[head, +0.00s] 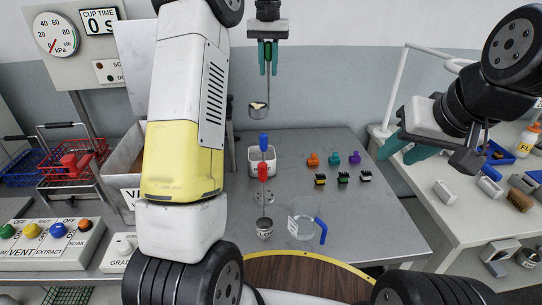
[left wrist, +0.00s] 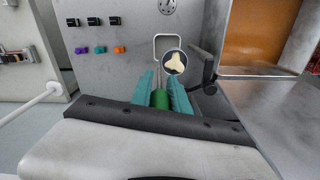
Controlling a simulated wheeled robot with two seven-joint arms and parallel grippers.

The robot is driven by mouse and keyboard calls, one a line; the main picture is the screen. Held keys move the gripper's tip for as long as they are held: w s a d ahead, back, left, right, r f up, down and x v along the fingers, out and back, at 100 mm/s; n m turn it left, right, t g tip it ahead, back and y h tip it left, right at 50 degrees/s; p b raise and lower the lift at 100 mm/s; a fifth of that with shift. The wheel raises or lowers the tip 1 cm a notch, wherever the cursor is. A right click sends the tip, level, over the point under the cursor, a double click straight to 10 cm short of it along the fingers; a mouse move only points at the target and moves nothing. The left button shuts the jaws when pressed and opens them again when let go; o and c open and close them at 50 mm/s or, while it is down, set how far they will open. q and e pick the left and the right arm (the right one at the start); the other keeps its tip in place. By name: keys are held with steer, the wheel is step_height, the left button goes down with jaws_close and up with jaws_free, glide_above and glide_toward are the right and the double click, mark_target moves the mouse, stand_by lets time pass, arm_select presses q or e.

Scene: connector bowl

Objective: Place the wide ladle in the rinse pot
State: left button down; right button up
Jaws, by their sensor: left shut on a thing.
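My left gripper (head: 268,58) points down above the back of the table and is shut on the green handle of a ladle (head: 259,109). The ladle hangs in the air, its metal bowl holding a cream-coloured piece. In the left wrist view the green handle (left wrist: 159,99) is between the teal fingers. A white open container (head: 256,162) stands below it, partly hidden by a blue-handled tool (head: 263,142); I cannot tell whether it is the rinse pot. A red-handled tool (head: 263,172) stands upright with its lower end at a small labelled metal pot (head: 264,229). My right gripper (head: 397,152) is open and empty.
A clear jug (head: 302,227) with a blue handle stands at the table's front. Small coloured pieces (head: 334,158) and black connectors (head: 343,178) lie to the right. A labelled bin (head: 122,165) is at the left. The right table (head: 440,215) holds several blocks.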

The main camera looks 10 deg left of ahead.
arm_select(q)
step_height(320, 180, down, 21)
steer(key=shift+f, duration=0.2)
stand_by(0.4)
steer(key=c, duration=1.3)
jaws_free()
steer(key=shift+f, duration=0.1)
steer(key=shift+o, duration=0.2)
